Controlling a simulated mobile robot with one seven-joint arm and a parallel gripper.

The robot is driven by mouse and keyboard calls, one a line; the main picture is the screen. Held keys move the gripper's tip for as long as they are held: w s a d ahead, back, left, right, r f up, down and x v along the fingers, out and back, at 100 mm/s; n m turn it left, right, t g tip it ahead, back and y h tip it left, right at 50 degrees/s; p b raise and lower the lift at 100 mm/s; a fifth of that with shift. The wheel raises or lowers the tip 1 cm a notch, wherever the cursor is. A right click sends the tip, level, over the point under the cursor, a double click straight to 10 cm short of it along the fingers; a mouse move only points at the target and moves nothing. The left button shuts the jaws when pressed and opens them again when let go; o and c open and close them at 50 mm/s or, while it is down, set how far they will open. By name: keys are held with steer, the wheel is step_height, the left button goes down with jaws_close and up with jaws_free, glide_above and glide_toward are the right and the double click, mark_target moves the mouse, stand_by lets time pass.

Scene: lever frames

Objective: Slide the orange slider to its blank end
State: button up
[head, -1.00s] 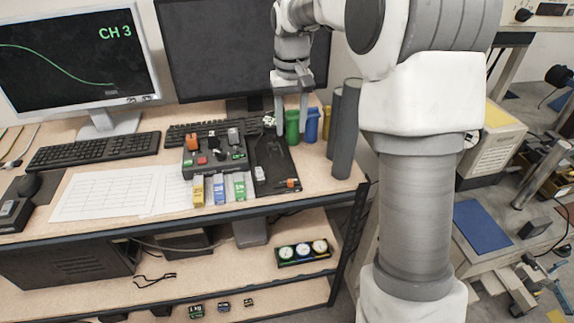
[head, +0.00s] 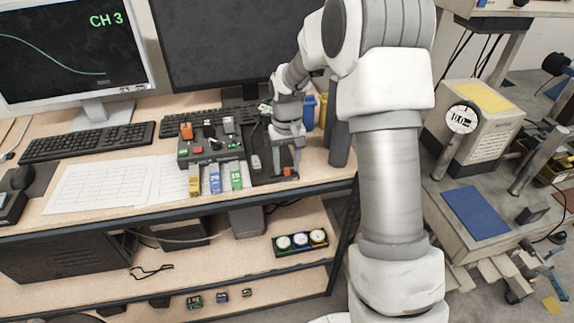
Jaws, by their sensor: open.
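The orange slider (head: 287,171) is a small orange knob near the front right of a black panel (head: 262,178) on the bench. My gripper (head: 286,169) reaches down over that panel with its fingers spread. In the picture the fingertips lie on either side of the orange slider; I cannot tell whether they touch it. The gripper and wrist hide part of the panel, so the slot and its end markings do not show clearly. A pale grey slider (head: 255,162) sits on the same panel, left of my gripper.
A control box (head: 212,147) with an orange block and buttons stands left of the panel. Yellow, blue and green labelled tabs (head: 214,180) lie before it. Keyboards and monitors are behind.

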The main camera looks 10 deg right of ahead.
steer(key=shift+f, duration=0.2)
jaws_close()
stand_by(1.4)
